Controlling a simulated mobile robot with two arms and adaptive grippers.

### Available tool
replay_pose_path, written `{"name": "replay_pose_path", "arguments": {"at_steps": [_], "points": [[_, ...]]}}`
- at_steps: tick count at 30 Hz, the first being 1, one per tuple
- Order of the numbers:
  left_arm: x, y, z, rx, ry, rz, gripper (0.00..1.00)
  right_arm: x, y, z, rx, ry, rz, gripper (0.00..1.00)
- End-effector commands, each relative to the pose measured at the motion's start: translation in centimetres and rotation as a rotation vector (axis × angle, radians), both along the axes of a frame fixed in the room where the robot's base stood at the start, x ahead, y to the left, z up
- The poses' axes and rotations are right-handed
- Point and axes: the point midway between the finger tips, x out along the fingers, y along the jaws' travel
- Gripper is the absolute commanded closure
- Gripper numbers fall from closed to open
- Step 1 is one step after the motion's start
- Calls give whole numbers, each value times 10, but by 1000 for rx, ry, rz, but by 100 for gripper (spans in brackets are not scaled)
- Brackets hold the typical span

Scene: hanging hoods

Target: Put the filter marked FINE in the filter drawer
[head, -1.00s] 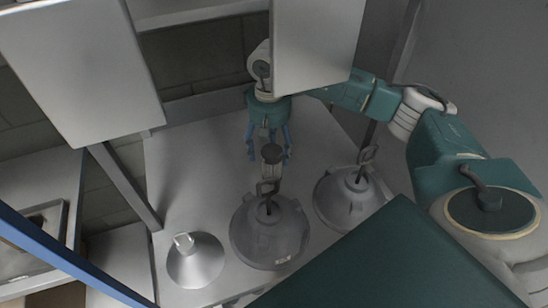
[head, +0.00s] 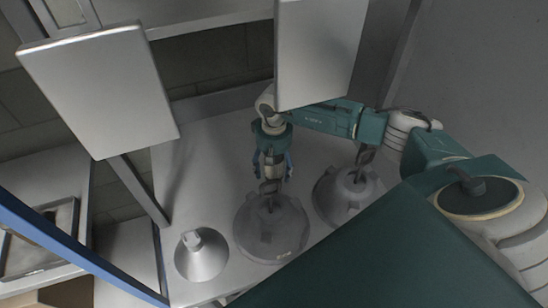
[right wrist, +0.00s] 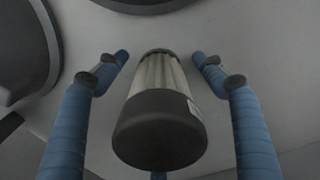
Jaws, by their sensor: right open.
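A filter (right wrist: 160,118) with a dark end cap and a pale pleated body is in the middle of the right wrist view. A small label shows on its right side, but its marking cannot be read. My right gripper (right wrist: 160,58) is open, with one blue finger on each side of the filter and visible gaps to both. In the head view my right gripper (head: 273,166) is above the table, just behind the middle hood, and largely hides the filter. My left gripper is out of view. I cannot make out a filter drawer.
A large grey hood (head: 268,232) with a hook on top is in front of the gripper. Another hood (head: 345,200) is to the right and a smaller pale cone (head: 201,256) to the left. Flat panels hang overhead at left (head: 98,90) and centre (head: 318,50). The table (head: 200,180) is bare at centre-left.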

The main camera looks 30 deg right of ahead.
Motion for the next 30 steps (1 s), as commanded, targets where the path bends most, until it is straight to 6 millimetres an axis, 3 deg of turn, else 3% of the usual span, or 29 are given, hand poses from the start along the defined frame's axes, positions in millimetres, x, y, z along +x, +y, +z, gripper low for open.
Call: {"name": "replay_pose_path", "arguments": {"at_steps": [1, 9, 22, 26, 30], "points": [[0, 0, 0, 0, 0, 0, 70, 0, 0, 0, 0, 0, 0, 37], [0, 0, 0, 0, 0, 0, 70, 0, 0, 1, 0, -1, -1, 91], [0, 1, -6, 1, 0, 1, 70, 2, -1, 13, 1, -3, -2, 91], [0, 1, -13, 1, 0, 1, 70, 2, -1, 32, 0, -6, 0, 91], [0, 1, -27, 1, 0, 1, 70, 3, -1, 67, 0, -10, -1, 91]]}}
